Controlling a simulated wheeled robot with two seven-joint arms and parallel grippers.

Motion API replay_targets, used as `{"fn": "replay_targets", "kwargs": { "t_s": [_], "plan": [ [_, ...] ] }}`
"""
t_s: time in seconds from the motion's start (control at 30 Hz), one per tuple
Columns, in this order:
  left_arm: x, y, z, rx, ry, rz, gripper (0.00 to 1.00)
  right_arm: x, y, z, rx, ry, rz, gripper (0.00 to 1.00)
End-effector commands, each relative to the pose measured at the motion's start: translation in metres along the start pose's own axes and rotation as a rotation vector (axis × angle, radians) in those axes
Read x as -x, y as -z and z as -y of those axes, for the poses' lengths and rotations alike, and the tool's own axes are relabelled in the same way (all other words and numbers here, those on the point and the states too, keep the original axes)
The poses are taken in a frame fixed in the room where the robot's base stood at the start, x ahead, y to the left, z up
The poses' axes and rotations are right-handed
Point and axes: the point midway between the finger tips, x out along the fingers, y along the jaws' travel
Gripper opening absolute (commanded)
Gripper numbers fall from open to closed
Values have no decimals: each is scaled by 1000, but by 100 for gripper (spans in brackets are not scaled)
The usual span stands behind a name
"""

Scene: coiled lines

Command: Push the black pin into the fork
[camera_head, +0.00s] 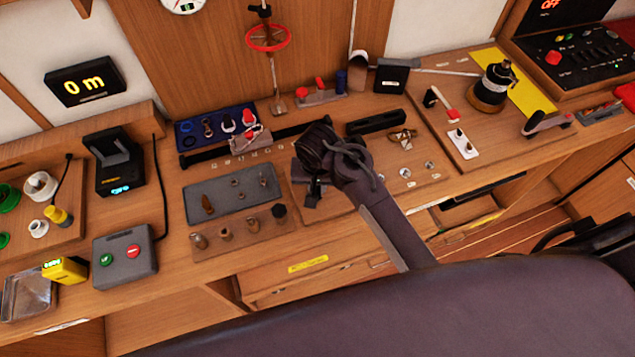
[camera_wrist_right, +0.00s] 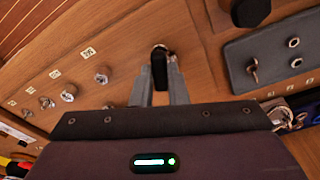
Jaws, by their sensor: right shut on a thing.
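My right gripper (camera_head: 312,190) hangs low over the middle wooden board in the head view. In the right wrist view its two grey fingers (camera_wrist_right: 159,88) are closed on a black piece, which I take to be the black pin (camera_wrist_right: 158,70). A small metal fitting (camera_wrist_right: 161,47), possibly the fork, shows just beyond the pin's end. It is mostly hidden by the pin and fingers, so I cannot tell whether they touch. In the head view the arm and gripper hide the pin and that fitting. My left gripper is in neither view.
Several metal fittings (camera_wrist_right: 69,92) stand in a row on the board. A grey plate (camera_head: 200,212) with small parts lies left of the gripper, near a wooden block (camera_head: 243,237) with pegs and a black knob (camera_head: 279,211). A black bar (camera_head: 375,122) lies behind.

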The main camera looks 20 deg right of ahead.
Motion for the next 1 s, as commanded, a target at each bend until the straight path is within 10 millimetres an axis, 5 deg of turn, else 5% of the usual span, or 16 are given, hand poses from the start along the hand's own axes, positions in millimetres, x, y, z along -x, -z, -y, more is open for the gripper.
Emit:
{"fn": "replay_targets", "kwargs": {
  "t_s": [0.13,0.17,0.27,0.47,0.67,1.0],
  "plan": [
    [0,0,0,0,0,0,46,-1,0,0,0,0,1,0],
    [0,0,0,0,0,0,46,-1,-1,0,0,0,2,15],
    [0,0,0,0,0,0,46,-1,-1,0,0,0,2,28],
    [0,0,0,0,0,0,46,-1,0,0,0,0,1,28],
    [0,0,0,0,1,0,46,-1,0,0,0,0,1,54],
    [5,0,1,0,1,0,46,7,1,0,0,1,0,54]
  ]
}}
